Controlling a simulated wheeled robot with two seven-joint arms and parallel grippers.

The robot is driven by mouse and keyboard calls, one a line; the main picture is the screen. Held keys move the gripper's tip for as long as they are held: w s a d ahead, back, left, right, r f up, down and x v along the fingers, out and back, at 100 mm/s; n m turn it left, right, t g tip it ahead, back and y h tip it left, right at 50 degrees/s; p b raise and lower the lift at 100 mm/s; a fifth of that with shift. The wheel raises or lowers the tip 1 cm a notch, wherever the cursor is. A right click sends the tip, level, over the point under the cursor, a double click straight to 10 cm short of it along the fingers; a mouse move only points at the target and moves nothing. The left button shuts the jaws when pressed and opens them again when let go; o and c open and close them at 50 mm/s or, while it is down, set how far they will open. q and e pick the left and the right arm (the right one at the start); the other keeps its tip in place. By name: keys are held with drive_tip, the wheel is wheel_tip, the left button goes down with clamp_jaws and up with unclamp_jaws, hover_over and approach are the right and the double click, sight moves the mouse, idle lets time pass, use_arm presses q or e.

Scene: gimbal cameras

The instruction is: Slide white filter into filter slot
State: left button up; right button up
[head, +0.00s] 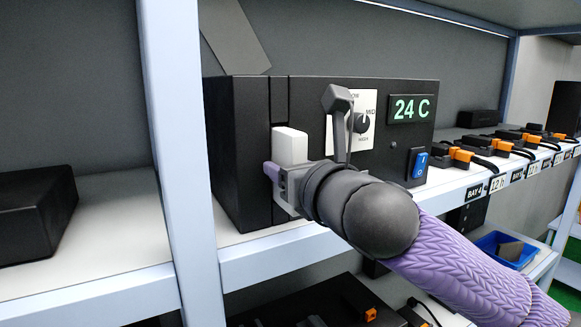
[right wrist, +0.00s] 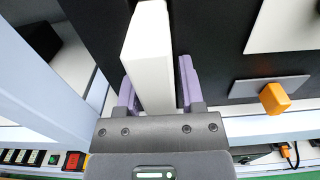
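The white filter (head: 290,147) stands upright at the left front of the black unit (head: 237,140). In the right wrist view the filter (right wrist: 150,55) is a tall white block reaching up toward the unit's dark front. My right gripper (head: 284,183) is at the filter's lower part, with a purple finger on each side, as the right wrist view shows (right wrist: 158,88). I cannot tell whether both fingers press on it. The filter slot is not clearly visible; a vertical groove (head: 271,110) shows in the unit's front-left area. My left gripper is not in view.
The unit carries a dial (head: 361,122), a 24 C display (head: 410,108) and a blue switch (head: 418,163). A pale shelf post (head: 180,150) stands close left. An orange knob (right wrist: 274,98) is right of the filter. Orange-ended cables (head: 460,154) line the right shelf.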

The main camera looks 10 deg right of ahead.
drive_tip(key=shift+o, duration=1.3)
drive_tip(key=b+v, duration=0.3)
drive_tip(key=v, duration=0.7)
drive_tip(key=shift+c, duration=0.2)
